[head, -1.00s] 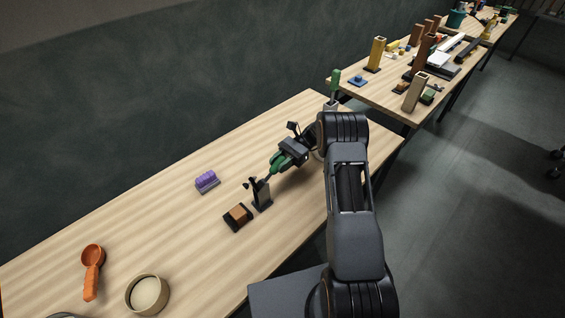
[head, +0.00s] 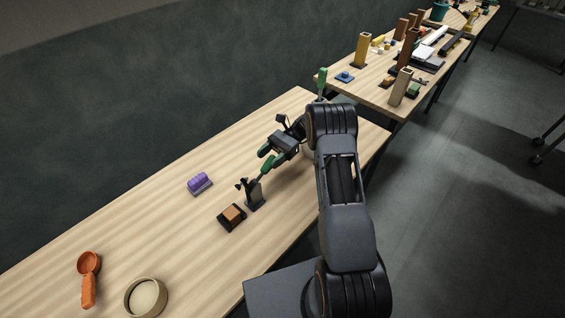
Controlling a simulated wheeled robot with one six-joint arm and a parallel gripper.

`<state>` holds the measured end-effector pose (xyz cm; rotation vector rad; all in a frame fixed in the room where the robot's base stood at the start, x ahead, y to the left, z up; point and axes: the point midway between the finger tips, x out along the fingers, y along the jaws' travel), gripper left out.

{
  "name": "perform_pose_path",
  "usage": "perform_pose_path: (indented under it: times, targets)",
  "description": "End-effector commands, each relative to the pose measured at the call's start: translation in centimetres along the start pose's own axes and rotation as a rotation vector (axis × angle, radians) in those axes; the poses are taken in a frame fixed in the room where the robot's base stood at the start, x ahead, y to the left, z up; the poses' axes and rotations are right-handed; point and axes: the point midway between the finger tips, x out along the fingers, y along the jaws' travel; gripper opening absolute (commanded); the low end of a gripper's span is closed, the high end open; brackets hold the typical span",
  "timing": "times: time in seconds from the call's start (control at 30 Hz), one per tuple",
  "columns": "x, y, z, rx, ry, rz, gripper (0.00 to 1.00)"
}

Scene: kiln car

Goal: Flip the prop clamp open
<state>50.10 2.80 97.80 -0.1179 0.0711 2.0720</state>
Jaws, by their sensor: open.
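A small dark upright device, which looks like the prop clamp (head: 254,194), stands on the wooden table just below and left of my gripper. A short black knob or lever sticks out at its upper left. Whether the clamp is open or shut is too small to tell.
A brown-topped black block (head: 232,217) sits just left of the clamp. A purple brush-like block (head: 200,183), an orange scoop (head: 88,280) and a round bowl (head: 146,297) lie farther left. A crowded second table (head: 370,97) stands behind. The middle left of the table is clear.

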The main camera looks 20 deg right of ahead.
Motion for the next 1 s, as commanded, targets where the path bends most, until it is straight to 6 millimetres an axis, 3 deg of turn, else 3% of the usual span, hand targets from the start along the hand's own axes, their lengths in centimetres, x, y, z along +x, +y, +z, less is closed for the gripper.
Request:
perform_pose_path:
  times: [0.03,0.33,0.7,1.0]
  targets:
    - [0.1,0.6,1.9,0.002,-0.001,-0.001,0.56]
    - [1.4,4.8,7.6,0.001,0.000,-0.001,0.56]
    - [4.1,10.7,9.5,0.000,0.001,-0.002,0.56]
    - [4.8,12.5,10.5,0.000,0.001,0.000,0.56]
